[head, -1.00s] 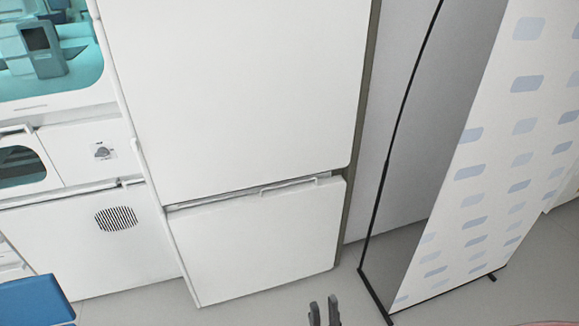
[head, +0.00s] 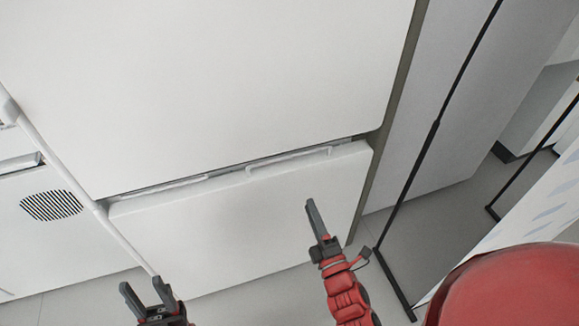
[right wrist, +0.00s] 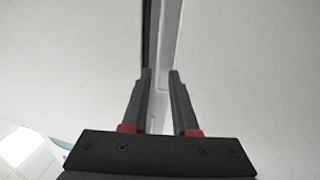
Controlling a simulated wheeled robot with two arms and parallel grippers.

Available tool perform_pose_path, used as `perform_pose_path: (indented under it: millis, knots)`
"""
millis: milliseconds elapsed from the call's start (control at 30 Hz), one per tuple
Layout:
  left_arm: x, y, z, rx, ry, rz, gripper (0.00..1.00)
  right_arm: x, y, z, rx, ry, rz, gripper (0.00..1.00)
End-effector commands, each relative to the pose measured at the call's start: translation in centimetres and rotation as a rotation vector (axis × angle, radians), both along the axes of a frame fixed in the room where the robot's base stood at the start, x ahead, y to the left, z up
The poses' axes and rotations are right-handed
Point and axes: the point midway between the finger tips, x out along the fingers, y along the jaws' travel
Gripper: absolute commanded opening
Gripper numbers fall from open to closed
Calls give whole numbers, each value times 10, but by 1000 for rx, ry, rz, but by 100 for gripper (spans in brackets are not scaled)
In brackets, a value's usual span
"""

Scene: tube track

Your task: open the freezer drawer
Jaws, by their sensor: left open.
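The white freezer drawer (head: 230,235) is the low front panel beneath a large upper door (head: 210,80). A thin white handle (head: 290,158) runs along its top edge, below a narrow dark gap. My right gripper (head: 312,205) is in front of the drawer's right part, below the handle in the picture. In the right wrist view its two fingers (right wrist: 159,75) are apart with nothing held between them, and a pale strip by the dark gap shows beyond. My left gripper (head: 147,292) is open and empty, low at the drawer's left.
A white cabinet with a round black vent (head: 51,205) stands at the left. A thin black-framed panel stand (head: 400,205) is right of the freezer, with its foot on the grey floor (head: 440,240). A patterned white panel (head: 530,225) is at the far right.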

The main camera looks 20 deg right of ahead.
Motion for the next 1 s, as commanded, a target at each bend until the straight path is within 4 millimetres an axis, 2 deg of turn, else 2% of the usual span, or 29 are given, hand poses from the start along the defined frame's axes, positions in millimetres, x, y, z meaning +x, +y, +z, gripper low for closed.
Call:
perform_pose_path:
  millis: [167, 700, 900, 1000]
  knots:
    - [0, 0, 1, 0, 0, 0, 50, 21, 0, 4, -11, 4, -5, 27]
    - [0, 0, 2, 0, -1, 0, 50, 131, 5, 27, -8, 1, -3, 27]
    - [0, 0, 2, 0, -1, 0, 50, 158, 6, 33, -6, 0, -2, 27]
    - [0, 0, 2, 0, -1, 0, 50, 165, 6, 34, -6, 1, -3, 27]
